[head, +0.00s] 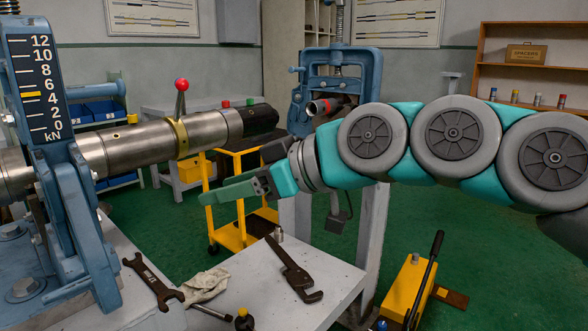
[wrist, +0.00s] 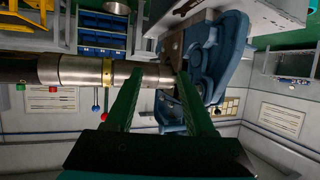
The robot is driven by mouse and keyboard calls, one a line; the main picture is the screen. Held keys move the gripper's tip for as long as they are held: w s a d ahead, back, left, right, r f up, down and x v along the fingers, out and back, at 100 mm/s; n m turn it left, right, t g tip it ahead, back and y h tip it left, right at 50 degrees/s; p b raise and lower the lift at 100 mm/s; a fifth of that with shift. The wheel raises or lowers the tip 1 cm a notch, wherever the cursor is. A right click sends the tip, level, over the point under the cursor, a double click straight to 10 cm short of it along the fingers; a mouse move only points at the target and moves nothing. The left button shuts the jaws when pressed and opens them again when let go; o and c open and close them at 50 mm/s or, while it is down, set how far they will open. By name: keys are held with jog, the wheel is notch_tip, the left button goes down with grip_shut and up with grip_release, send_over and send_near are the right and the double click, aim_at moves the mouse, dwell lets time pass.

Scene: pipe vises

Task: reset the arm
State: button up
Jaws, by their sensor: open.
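My gripper (head: 228,192) is at the end of my teal and grey arm, which reaches in from the right in the head view. It points left, above the grey bench and in front of the steel pipe. In the wrist view its two green fingers (wrist: 158,108) stand apart with nothing held between them. The steel pipe (head: 140,145) lies level, held in the blue vise (head: 68,190) at the left; it also shows in the wrist view (wrist: 75,71). A brass collar (head: 179,137) with a red-knobbed lever sits around the pipe.
The grey bench (head: 235,297) holds a pipe wrench (head: 292,270), an open-ended wrench (head: 153,283) and a rag (head: 205,285). A yellow cart (head: 232,236) and a second blue vise (head: 337,72) stand behind. A yellow pump (head: 405,290) with a black lever is on the green floor.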

jog(key=s+d+f+m+g+h, duration=0.1)
jog(key=s+d+f+m+h, duration=0.2)
jog(key=f, duration=0.4)
jog(key=s+d+f+m+g+h, duration=0.1)
jog(key=s+d+f+h, duration=0.2)
jog(key=d+f, duration=0.4)
jog(key=s+d+f+m+g+h, duration=0.1)
jog(key=s+d+f+m+h, duration=0.2)
jog(key=f, duration=0.5)
jog(key=s+d+f+m+g+h, duration=0.3)
jog(key=s+d+f+m, duration=0.3)
jog(key=s+d+f, duration=0.4)
jog(key=s+d+g, duration=0.1)
jog(key=s, duration=0.1)
jog(key=shift+s+p, duration=0.3)
jog(key=shift+s, duration=0.1)
